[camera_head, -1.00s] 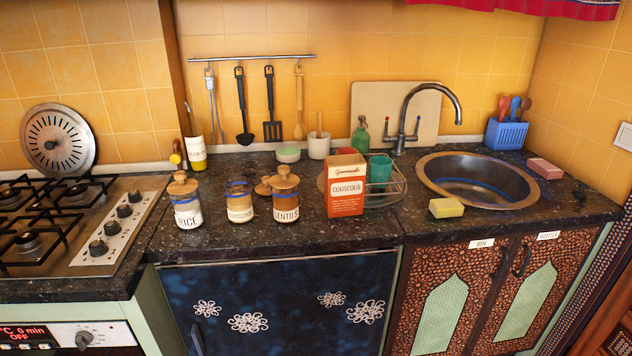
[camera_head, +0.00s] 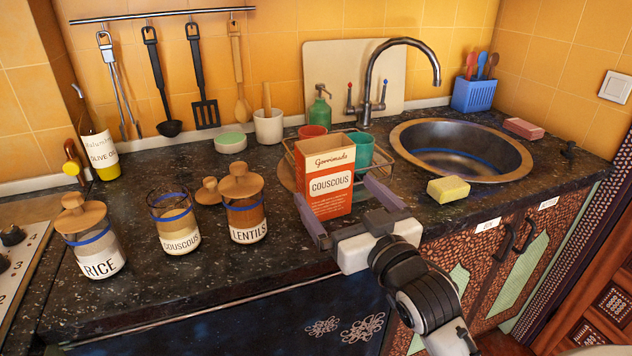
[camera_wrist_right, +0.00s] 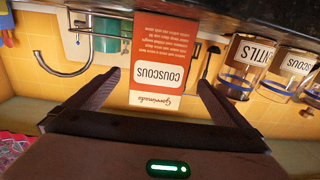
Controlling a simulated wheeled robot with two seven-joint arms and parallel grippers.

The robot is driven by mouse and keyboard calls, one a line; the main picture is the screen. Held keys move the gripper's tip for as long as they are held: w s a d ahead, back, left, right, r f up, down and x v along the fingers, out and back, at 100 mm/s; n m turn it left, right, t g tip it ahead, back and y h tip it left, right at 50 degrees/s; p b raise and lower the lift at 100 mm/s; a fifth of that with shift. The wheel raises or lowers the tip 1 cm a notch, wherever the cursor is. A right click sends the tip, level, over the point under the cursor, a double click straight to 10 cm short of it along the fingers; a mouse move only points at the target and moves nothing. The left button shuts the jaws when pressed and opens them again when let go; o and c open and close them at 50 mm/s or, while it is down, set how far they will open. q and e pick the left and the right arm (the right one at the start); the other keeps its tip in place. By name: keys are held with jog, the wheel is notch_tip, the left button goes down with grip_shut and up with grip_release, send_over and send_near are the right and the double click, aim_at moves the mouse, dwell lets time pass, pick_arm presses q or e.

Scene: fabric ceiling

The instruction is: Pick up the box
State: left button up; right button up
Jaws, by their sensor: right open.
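The box is an orange and white couscous box (camera_head: 324,184), standing upright on the dark counter in front of a wire rack. My right gripper (camera_head: 340,205) is open, with one finger to the left of the box and the other to its right. In the right wrist view the box (camera_wrist_right: 163,55) appears upside down between the two open fingers of the gripper (camera_wrist_right: 160,92), with visible gaps on both sides. My left gripper is not in view.
Glass jars of rice (camera_head: 92,236), couscous (camera_head: 174,224) and lentils (camera_head: 243,206) stand left of the box. A wire rack (camera_head: 384,160) with cups is right behind it. A yellow sponge (camera_head: 448,189) and the sink (camera_head: 460,150) are to the right.

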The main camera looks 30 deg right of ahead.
aim_at(331, 177)
jog(key=shift+w+d+r, duration=0.15)
jog(key=shift+w, duration=0.35)
jog(key=shift+w+d, duration=0.1)
jog(key=shift+w, duration=0.6)
jog(key=w, duration=0.2)
jog(key=w+d, duration=0.1)
jog(key=w, duration=0.1)
jog(key=shift+w+d+r+p, duration=0.1)
jog(key=shift+w+r+p, duration=0.1)
jog(key=shift+w+p, duration=0.2)
jog(key=shift+c, duration=0.3)
jog(key=c, duration=1.3)
jog(key=shift+r, duration=0.3)
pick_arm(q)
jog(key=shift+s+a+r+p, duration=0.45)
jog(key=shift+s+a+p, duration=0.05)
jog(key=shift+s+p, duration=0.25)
pick_arm(e)
notch_tip(331, 177, up, 10)
jog(key=shift+f, duration=0.2)
